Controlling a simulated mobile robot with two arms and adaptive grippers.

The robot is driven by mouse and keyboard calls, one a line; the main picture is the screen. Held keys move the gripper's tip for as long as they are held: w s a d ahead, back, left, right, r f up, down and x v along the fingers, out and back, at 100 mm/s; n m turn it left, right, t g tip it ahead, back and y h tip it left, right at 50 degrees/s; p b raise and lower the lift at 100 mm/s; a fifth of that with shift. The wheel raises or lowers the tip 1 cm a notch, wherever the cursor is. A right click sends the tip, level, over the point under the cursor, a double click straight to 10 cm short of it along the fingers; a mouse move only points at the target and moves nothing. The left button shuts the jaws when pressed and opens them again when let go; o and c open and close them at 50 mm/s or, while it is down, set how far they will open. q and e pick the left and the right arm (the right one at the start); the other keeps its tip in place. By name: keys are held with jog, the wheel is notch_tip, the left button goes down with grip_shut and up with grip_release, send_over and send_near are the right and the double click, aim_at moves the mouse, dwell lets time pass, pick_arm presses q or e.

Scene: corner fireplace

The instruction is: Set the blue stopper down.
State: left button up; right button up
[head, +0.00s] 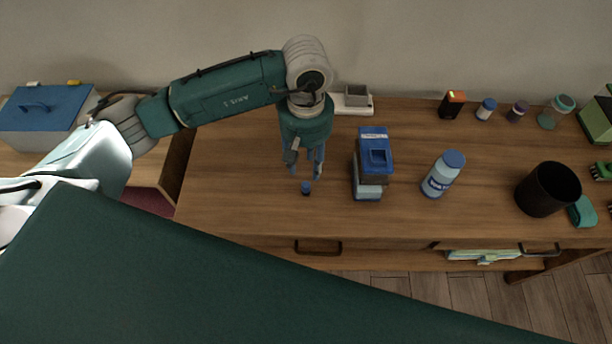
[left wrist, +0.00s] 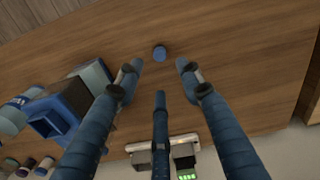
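The blue stopper (head: 306,188) rests on the wooden desk top, just below my left gripper's fingertips. In the left wrist view the blue stopper (left wrist: 160,53) shows as a small round blue top on bare wood, with no finger touching it. My left gripper (head: 307,172) points down above it, left of the blue-and-grey box. Its three blue fingers are spread, and the left gripper (left wrist: 158,75) is open and empty. My right gripper is not in view.
A blue-and-grey box-shaped thing (head: 372,155) stands close to the right of the left gripper. A blue-capped bottle (head: 443,174) and a black cup (head: 548,190) are farther right. A pale scale-like device (head: 350,103) is behind. The desk (head: 240,165) is clear left of the stopper.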

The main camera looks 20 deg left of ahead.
pick_arm(q)
notch_tip(320, 180, up, 4)
jog(key=shift+f+b, duration=0.15)
jog(key=shift+b, duration=0.15)
dwell(0.3)
